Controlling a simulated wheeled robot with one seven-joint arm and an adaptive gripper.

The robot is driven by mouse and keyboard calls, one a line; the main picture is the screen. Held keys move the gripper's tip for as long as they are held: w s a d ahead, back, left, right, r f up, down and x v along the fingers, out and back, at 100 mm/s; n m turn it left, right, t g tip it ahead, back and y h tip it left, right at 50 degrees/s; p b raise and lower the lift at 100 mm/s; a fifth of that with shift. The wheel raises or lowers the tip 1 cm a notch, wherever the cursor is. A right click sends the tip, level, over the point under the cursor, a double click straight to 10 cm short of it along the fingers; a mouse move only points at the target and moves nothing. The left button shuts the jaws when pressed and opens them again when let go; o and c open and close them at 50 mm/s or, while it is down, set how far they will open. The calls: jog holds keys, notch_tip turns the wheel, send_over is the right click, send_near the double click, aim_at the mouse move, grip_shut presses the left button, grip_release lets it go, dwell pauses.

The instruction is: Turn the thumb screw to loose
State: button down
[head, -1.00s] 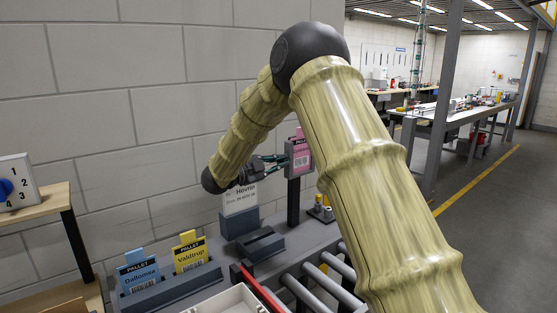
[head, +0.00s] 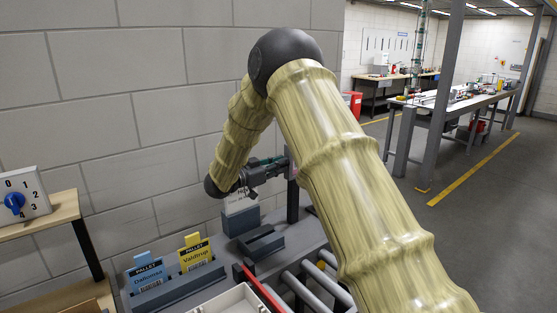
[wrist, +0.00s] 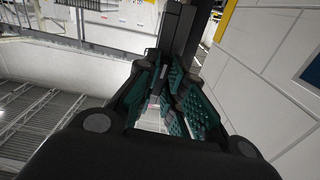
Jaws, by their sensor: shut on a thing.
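No thumb screw can be made out in either view. My gripper (head: 281,162) is at the dark upright post (head: 292,201), beside the pink pallet card (head: 292,173), of which only a sliver shows past my arm. In the wrist view my gripper (wrist: 163,88) has its green-padded fingers nearly together, with a small pinkish edge (wrist: 154,100) between them. It appears to be the pink card's edge, and the fingers hide the rest. The dark post (wrist: 178,35) rises just beyond the fingertips.
Below stand a white Hovtrup card, a grey block (head: 260,243), and a blue card (head: 147,274) and yellow card (head: 195,254) in a rack. Rollers and a red rail (head: 262,290) lie in front. A blue dial (head: 15,203) is at left. The wall is close behind.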

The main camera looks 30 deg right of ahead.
jog(key=n+p, duration=0.3)
jog(key=n, duration=0.2)
jog(key=shift+n+p, duration=0.3)
dwell(0.4)
jog(key=c, duration=1.5)
grip_release()
jog(key=a, duration=0.8)
jog(key=s+a, duration=0.1)
jog(key=a, duration=0.3)
jog(key=shift+f, duration=0.1)
